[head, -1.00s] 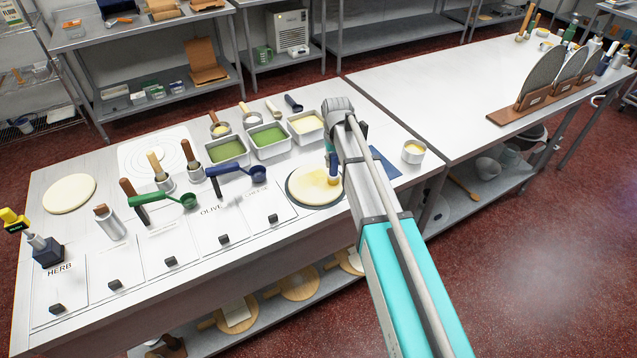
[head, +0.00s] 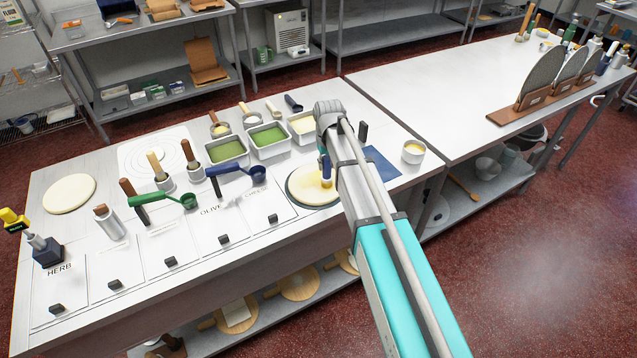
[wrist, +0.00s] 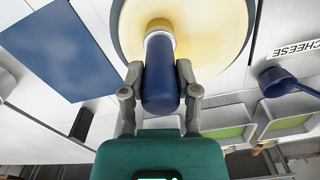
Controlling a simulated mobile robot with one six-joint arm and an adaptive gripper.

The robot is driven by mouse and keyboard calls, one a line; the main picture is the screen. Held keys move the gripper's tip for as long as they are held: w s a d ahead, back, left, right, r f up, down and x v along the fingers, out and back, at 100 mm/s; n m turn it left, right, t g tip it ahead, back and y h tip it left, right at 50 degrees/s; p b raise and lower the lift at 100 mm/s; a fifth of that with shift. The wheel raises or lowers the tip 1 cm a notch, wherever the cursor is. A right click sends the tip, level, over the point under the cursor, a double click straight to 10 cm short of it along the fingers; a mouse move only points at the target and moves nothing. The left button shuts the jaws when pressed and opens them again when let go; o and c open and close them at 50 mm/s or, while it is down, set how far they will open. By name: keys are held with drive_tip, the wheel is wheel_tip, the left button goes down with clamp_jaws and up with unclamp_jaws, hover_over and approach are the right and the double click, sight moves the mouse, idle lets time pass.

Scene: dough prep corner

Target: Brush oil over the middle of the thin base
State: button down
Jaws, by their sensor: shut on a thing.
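My gripper (wrist: 160,92) is shut on the blue handle of a brush (wrist: 160,78). The brush also shows in the head view (head: 326,172), upright over the round base. The pale dough base (head: 303,188) lies on a dark round board at the front right of the near table. It fills the top of the wrist view (wrist: 205,35), with a yellow oily sheen around the brush head. The brush head is at or just above the dough; I cannot tell if it touches. My arm hides the right edge of the base in the head view.
A metal cup of yellow liquid (head: 413,152) and a blue mat (head: 382,163) are to the right. Trays of green filling (head: 268,136) stand behind. A blue scoop (head: 257,174) lies close left. Another dough round (head: 69,193) is far left.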

drive_tip(key=shift+r, duration=0.25)
drive_tip(key=shift+r+p, duration=0.35)
drive_tip(key=shift+p, duration=0.25)
idle(0.5)
drive_tip(key=shift+s+a, duration=0.5)
drive_tip(key=shift+a, duration=0.25)
drive_tip(key=shift+s+a, duration=0.45)
drive_tip(key=shift+a, duration=0.25)
drive_tip(key=shift+s+a, duration=0.5)
drive_tip(key=shift+a, duration=0.25)
drive_tip(key=shift+f+b, duration=0.65)
drive_tip(key=shift+s+a+r, duration=0.15)
drive_tip(key=shift+s+a, duration=0.55)
drive_tip(key=shift+a, duration=0.3)
